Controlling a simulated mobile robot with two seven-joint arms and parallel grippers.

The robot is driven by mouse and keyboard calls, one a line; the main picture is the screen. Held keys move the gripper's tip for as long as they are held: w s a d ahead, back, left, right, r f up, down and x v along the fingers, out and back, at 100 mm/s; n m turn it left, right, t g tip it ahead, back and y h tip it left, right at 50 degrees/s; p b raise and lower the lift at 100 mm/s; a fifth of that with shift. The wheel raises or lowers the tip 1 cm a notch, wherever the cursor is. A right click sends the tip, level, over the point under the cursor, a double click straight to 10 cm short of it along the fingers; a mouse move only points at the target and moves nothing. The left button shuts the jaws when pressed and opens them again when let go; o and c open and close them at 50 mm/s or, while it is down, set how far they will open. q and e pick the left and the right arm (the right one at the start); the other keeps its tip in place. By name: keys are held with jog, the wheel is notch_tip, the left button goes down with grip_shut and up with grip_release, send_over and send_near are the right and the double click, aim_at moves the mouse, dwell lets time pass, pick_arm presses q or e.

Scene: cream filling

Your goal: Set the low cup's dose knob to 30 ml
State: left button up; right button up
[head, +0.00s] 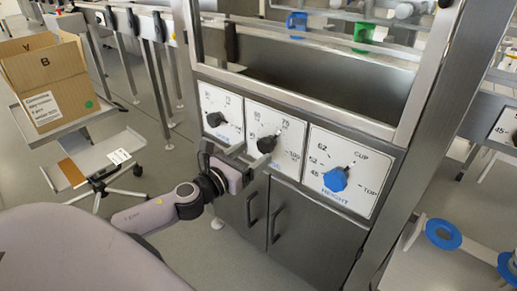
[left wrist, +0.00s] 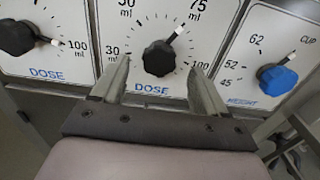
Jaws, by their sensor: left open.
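Three white dial panels sit side by side on the steel machine. The middle dose knob (head: 267,143) is black; in the left wrist view this knob (left wrist: 157,59) has its white pointer up and right, close to the 75 ml mark. My left gripper (head: 249,155) is open in front of the middle dial. In the left wrist view its fingers (left wrist: 158,72) lie either side of the knob's lower part, apparently not gripping it. The left dose knob (left wrist: 17,38) points right, near 100 ml. My right gripper is not seen.
A blue height knob (head: 336,179) on the right panel points toward CUP. Cabinet doors with handles (head: 262,215) are below the dials. A cardboard box (head: 45,80) stands on a shelf at far left. Blue (head: 296,22) and green (head: 363,35) parts are above.

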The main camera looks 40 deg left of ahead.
aim_at(263, 147)
pick_arm(q)
jog(key=shift+w+d, duration=0.15)
jog(key=shift+w, duration=1.6)
jog(key=c, duration=1.1)
jog(key=shift+o, duration=0.2)
